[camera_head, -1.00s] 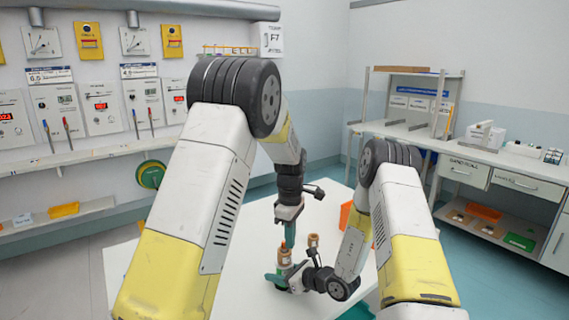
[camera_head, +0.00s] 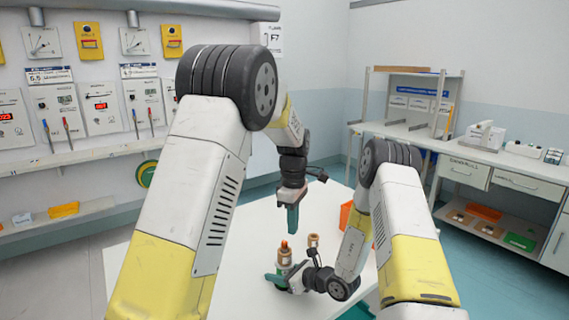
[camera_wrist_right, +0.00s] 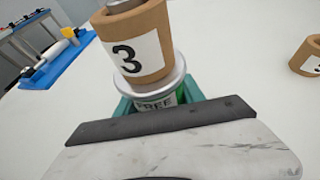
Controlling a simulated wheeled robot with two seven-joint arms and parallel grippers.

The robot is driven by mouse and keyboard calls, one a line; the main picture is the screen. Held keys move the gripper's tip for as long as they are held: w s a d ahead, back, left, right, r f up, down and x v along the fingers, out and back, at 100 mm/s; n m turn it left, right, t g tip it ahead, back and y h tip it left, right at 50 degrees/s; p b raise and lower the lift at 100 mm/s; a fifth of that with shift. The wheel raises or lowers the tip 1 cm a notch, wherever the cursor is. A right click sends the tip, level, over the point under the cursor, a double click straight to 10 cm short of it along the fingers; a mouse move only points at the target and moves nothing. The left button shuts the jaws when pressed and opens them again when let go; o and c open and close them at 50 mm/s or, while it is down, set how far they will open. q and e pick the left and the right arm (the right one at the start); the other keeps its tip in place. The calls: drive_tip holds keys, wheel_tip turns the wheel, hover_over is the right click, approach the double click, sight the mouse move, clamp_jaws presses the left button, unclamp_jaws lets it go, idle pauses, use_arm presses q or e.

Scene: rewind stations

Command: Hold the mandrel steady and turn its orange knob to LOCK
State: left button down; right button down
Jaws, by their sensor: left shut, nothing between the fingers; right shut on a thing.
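The mandrel stands upright on the white table, with a brown core marked 3 (camera_wrist_right: 135,45) around it and an orange knob (camera_head: 284,244) on top. A metal flange (camera_wrist_right: 155,82) and a green band reading FREE (camera_wrist_right: 156,102) show below the core in the right wrist view. My right gripper (camera_head: 279,280) is shut on the mandrel low down, below the core. My left gripper (camera_head: 292,220) is shut and empty, pointing down in the air above the knob, apart from it. The knob is out of the right wrist view.
A second brown core (camera_head: 313,241) stands close by to the right; it also shows in the right wrist view (camera_wrist_right: 308,57). An orange bin (camera_head: 346,215) is behind my right arm. A blue tray (camera_wrist_right: 50,62) lies at the upper left of the wrist view. The table's left part is clear.

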use_arm(q)
drive_tip(key=shift+r, duration=0.5)
use_arm(e)
drive_tip(key=c, duration=0.6)
unclamp_jaws()
drive_tip(key=shift+c, duration=0.2)
